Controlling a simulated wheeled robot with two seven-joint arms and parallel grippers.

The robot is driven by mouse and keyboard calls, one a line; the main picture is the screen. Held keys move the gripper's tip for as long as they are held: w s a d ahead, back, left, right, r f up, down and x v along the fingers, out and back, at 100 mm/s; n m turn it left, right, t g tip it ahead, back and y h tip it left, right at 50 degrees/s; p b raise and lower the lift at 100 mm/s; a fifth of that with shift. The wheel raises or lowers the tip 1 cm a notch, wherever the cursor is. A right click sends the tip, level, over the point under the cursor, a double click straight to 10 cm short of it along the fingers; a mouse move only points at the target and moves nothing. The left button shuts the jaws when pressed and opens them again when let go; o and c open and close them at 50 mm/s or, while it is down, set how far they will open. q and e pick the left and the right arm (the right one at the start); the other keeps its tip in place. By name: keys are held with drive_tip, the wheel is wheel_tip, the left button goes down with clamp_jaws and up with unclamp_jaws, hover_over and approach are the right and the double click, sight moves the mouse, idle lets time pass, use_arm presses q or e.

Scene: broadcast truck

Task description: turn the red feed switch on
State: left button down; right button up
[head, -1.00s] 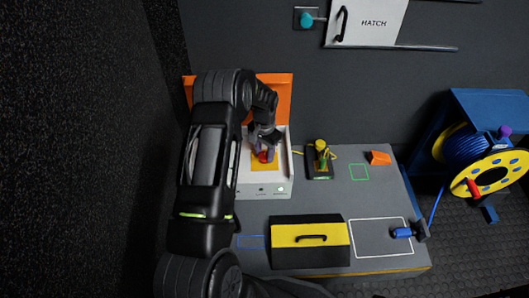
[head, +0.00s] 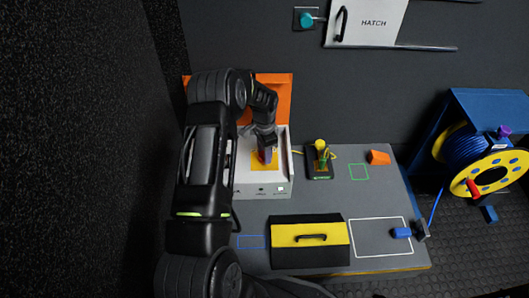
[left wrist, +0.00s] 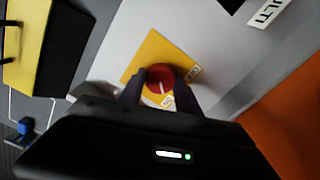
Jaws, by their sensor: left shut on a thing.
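The red feed switch (left wrist: 160,78) is a round red knob with a pale pointer line, set on a yellow plate (left wrist: 150,52) in the left wrist view. My left gripper (left wrist: 160,90) is shut on the knob, one finger on each side. In the head view my left gripper (head: 266,155) comes down over the yellow plate (head: 263,167) and hides the knob. The plate lies on a white panel box (head: 262,188) with an orange lid standing behind it. Small labels lie beside the knob in the wrist view, partly hidden. My right gripper is not in view.
A black box with a yellow-topped lever (head: 320,150) stands right of the panel. An orange wedge (head: 379,158) lies further right. A yellow and black case (head: 310,235) is in front. A blue cable reel (head: 470,150) stands at the right. The white-outlined area (head: 375,240) is mostly clear.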

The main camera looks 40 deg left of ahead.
use_arm(q)
drive_tip(key=c, duration=0.9)
unclamp_jaws()
drive_tip(key=shift+o, duration=0.2)
wheel_tip(320, 180, up, 8)
drive_tip(key=p, duration=0.2)
drive_tip(key=shift+f+p, duration=0.1)
drive_tip(key=shift+p, duration=0.3)
